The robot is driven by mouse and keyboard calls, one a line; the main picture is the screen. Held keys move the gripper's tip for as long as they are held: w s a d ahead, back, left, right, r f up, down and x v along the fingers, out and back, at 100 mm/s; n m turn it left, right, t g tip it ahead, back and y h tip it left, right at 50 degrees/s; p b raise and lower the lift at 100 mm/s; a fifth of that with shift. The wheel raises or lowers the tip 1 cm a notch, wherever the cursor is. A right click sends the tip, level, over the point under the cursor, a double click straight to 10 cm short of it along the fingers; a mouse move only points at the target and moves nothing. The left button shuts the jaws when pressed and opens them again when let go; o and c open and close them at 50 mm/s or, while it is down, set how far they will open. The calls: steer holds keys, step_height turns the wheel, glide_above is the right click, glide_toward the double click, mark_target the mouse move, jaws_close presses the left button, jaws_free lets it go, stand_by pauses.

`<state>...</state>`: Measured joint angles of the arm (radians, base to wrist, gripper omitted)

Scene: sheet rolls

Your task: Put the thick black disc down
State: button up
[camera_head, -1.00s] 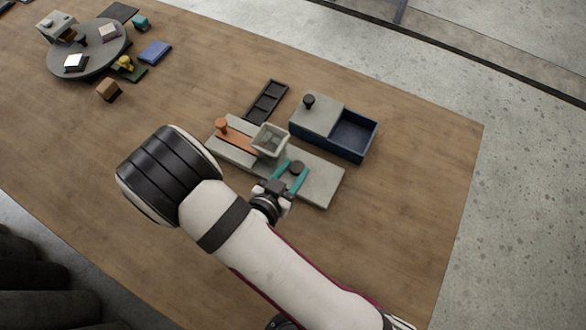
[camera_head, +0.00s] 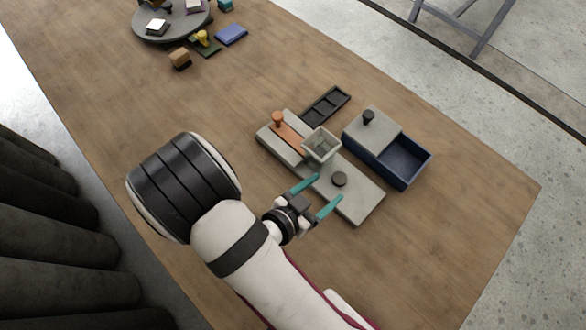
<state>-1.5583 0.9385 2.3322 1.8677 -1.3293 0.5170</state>
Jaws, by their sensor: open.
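The thick black disc (camera_head: 339,179) lies flat on the right part of a long grey slab (camera_head: 361,201). My gripper (camera_head: 323,193) has two teal fingers spread wide apart. It is open and empty, just to the lower left of the disc. The disc is clear of both fingers as far as this view shows. The whole top of the disc is visible.
A grey square cup (camera_head: 321,145) and an orange piece with a knob (camera_head: 285,131) are on the slab's left part. Behind are a black compartment tray (camera_head: 327,106) and a blue box (camera_head: 405,166) with a grey knobbed lid (camera_head: 372,130). Bare table lies to the right.

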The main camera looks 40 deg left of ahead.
steer(key=v, duration=1)
steer(key=shift+s, duration=0.25)
steer(key=shift+o, duration=0.6)
steer(key=shift+s+r, duration=0.2)
steer(key=shift+s, duration=0.1)
